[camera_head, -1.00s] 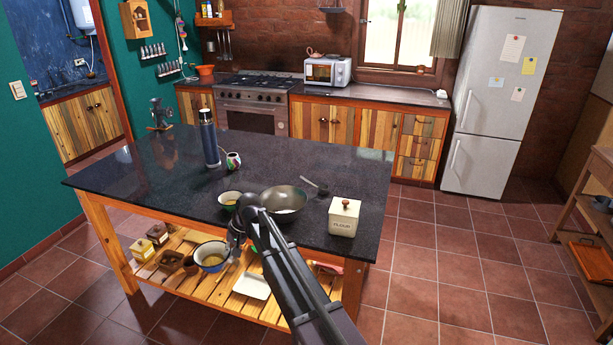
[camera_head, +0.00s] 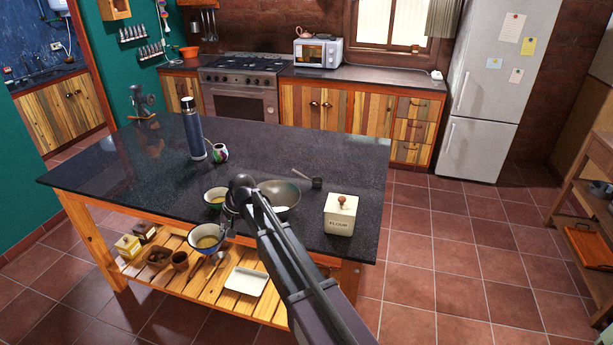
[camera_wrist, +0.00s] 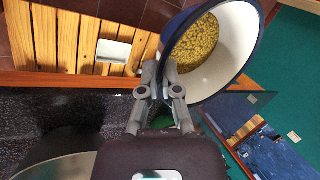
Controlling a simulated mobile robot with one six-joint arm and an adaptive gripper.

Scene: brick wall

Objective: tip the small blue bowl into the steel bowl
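The small blue bowl (camera_head: 207,239), white inside with a dark blue rim, hangs in front of the counter's front edge in the head view. In the wrist view the bowl (camera_wrist: 222,50) is large and holds yellowish grains. My gripper (camera_wrist: 163,82) is shut on its near rim. In the head view my gripper (camera_head: 229,215) is partly hidden by my arm. The steel bowl (camera_head: 284,189) sits on the dark counter, right of the gripper, with something white inside; my arm covers part of it.
A small green bowl (camera_head: 215,194) stands left of the steel bowl. A flour tin (camera_head: 341,215) stands right of it, with a small dark pan (camera_head: 317,183) behind. A blue flask (camera_head: 193,134) and a patterned cup (camera_head: 219,153) stand farther back. A white tray (camera_head: 246,281) lies on the lower shelf.

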